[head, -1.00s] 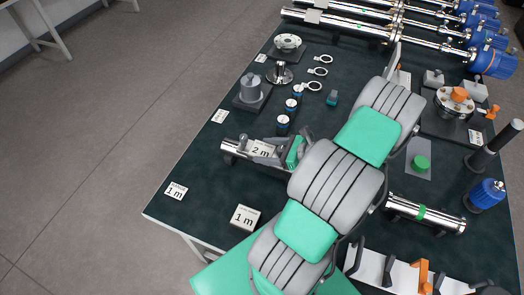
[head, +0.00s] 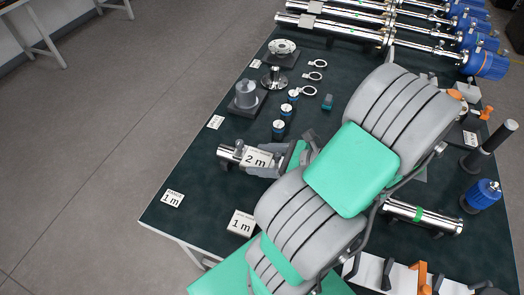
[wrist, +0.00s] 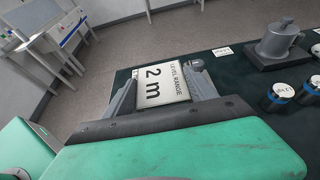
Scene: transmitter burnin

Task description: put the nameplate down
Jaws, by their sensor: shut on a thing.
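The nameplate (head: 257,158) is a small white plate reading "2 m"; in the wrist view the plate (wrist: 162,84) also reads "LEVEL RANGE". My gripper (head: 262,163) is shut on it, with one finger along each side in the wrist view (wrist: 163,90). In the head view the plate overlaps a short shiny metal tube (head: 229,154). I cannot tell how far the plate is above the table or whether it touches the tube. My arm hides the table to the right of the gripper.
Two white plates reading "1 m" lie near the table's (head: 195,205) front left edge: one at the corner (head: 172,199), one nearer my arm (head: 241,222). Blue-banded cylinders (head: 278,130) and a grey fitting (head: 247,95) stand behind the gripper. Dark tabletop between these is clear.

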